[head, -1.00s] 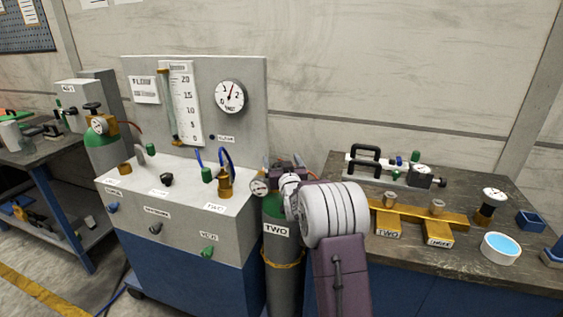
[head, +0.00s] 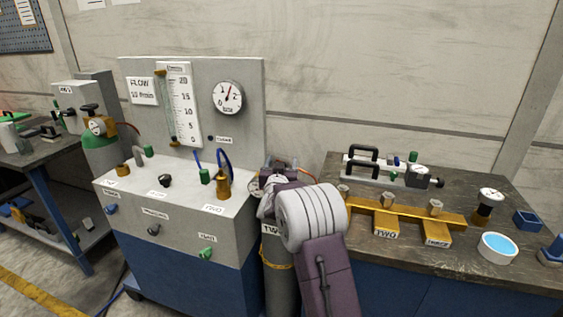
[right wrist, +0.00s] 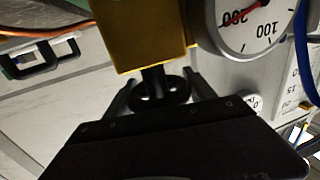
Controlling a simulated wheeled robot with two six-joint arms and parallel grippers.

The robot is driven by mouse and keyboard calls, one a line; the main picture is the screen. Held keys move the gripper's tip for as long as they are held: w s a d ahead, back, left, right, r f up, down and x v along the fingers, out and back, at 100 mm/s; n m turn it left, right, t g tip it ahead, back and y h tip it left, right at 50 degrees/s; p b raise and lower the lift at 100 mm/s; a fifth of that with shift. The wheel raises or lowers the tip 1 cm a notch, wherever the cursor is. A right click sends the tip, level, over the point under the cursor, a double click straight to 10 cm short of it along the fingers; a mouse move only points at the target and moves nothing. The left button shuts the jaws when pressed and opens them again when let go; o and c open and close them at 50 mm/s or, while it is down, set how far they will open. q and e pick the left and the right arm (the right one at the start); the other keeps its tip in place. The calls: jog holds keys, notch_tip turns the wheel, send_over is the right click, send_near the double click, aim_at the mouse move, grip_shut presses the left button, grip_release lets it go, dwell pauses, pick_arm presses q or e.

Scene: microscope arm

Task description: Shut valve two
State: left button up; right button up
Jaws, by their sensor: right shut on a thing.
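The gas cylinder labelled TWO (head: 281,285) stands between the blue-and-grey flow cabinet and the right bench. My right arm hides most of its top and part of its label. In the right wrist view, its black valve handwheel (right wrist: 158,92) sits against a brass block (right wrist: 138,35). My right gripper (right wrist: 163,84) has its fingers on both sides of the handwheel and is shut on it. A round gauge (right wrist: 248,22) is close beside the brass block. My left gripper is in neither current view.
The flow cabinet (head: 170,215) with a gauge panel stands close on the left. The right bench (head: 480,262) carries a brass manifold (head: 400,215), a white dish (head: 497,247) and small fittings. Another green cylinder (head: 101,150) stands at far left.

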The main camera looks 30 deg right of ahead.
jog(key=shift+r, duration=0.1)
jog(key=o, duration=1.4)
jog(key=v, duration=0.5)
jog(key=b+v, duration=0.2)
jog(key=v, duration=0.2)
jog(key=shift+b, duration=0.3)
jog(key=shift+a, duration=0.1)
